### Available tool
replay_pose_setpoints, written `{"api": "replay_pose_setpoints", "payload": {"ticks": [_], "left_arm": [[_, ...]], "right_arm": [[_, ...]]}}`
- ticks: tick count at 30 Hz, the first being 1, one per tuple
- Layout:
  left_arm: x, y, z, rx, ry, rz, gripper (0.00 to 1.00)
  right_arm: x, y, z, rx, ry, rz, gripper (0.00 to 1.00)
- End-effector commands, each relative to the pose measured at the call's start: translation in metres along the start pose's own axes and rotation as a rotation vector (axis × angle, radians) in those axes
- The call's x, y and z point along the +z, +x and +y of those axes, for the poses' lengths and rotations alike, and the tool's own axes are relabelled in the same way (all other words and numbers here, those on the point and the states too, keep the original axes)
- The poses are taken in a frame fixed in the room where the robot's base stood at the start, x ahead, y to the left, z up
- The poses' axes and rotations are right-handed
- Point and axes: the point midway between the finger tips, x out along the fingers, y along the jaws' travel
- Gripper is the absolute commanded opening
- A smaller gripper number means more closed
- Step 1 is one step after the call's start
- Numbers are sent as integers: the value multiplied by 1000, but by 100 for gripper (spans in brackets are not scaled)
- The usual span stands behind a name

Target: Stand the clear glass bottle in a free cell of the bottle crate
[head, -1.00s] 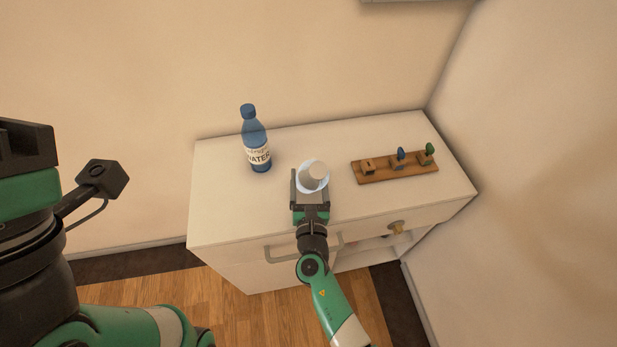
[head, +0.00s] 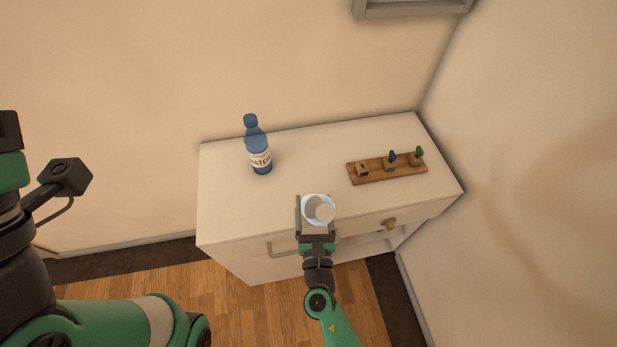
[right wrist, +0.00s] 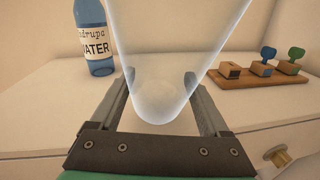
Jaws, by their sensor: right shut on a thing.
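The clear glass bottle (head: 319,209) is held in my right gripper (head: 317,212), seen from above with its pale top. In the head view it appears over the front edge of the cabinet top. In the right wrist view the bottle (right wrist: 165,70) is see-through and sits between the two fingers of the right gripper (right wrist: 160,78), its rounded end towards the palm. My left arm shows at the left of the head view, but its fingers do not. No bottle crate can be made out in these frames.
A blue water bottle (head: 258,150) stands at the back left of the white cabinet (head: 225,205). A wooden board with small stamp-like pieces (head: 388,168) lies at the right. A drawer knob (head: 388,225) and an open compartment are in front. A grey frame (head: 410,8) is on the wall above.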

Motion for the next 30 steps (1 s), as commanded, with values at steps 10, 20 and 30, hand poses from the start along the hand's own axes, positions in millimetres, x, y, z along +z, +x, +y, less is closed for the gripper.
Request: {"api": "replay_pose_setpoints", "payload": {"ticks": [10,20,30], "left_arm": [[-24,26,0,0,0,0,0],[-28,30,0,0,0,0,0],[-30,33,0,0,0,0,0]], "right_arm": [[4,-85,-12,2,-1,0,2],[2,-118,-18,0,1,-3,2],[4,-118,-17,-1,0,2,2]]}}
